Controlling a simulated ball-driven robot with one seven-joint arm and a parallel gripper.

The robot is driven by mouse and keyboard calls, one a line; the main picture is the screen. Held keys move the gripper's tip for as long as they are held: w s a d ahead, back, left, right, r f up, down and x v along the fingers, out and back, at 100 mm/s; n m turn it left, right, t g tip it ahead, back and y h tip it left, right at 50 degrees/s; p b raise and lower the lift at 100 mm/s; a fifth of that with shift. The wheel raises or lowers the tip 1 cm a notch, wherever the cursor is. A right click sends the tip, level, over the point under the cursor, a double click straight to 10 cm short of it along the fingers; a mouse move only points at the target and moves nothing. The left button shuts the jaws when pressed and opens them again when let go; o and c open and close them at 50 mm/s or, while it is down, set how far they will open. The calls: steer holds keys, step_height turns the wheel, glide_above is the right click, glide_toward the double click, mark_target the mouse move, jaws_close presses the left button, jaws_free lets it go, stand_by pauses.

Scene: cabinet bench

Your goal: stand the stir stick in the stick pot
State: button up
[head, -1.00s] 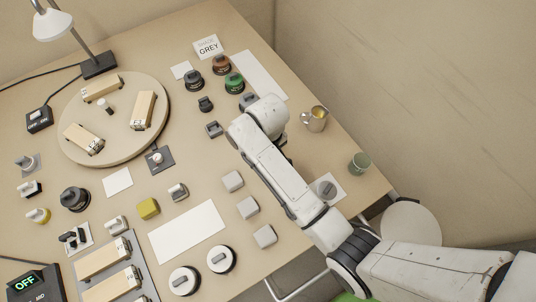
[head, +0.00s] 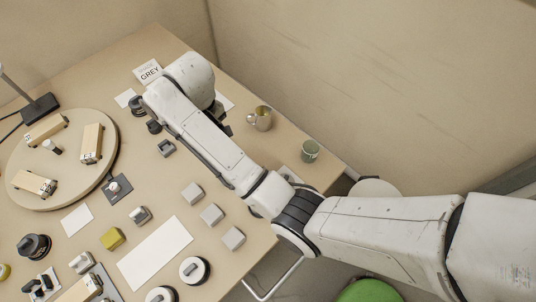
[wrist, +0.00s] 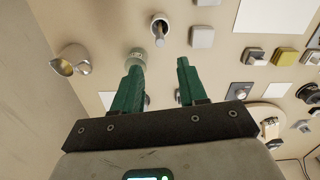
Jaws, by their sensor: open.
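My gripper (wrist: 158,64) is open, with two green fingers spread and nothing between them in the wrist view. Beyond the fingertips is a small round pot-like thing (wrist: 153,27) with a pale rim and dark inside; a thin tan stick-like piece (wrist: 160,38) shows in it. I cannot tell whether these are the stick pot and the stir stick. A greenish cup (wrist: 137,55) is just beyond the left fingertip; it also shows in the head view (head: 310,151). In the head view my arm hides the gripper's fingers.
A metal jug (head: 262,118) stands near the table's right edge; it also shows in the wrist view (wrist: 72,62). Several grey blocks (head: 212,214) and a white sheet (head: 155,252) lie left of my arm. A round turntable (head: 62,190) carries wooden blocks.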

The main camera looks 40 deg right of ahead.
steer(key=s+d+f+m, duration=0.1)
steer(key=s+d+f, duration=0.2)
steer(key=s, duration=1.2)
steer(key=s+d+f+m+t, duration=0.1)
steer(key=s+d+f, duration=0.2)
steer(key=s, duration=1.3)
steer(key=d, duration=0.2)
steer(key=shift+d+f+m+h, duration=0.3)
steer(key=shift+f, duration=0.1)
steer(key=f+b, duration=0.5)
steer(key=shift+a+f, duration=0.2)
steer(key=shift+f, duration=0.15)
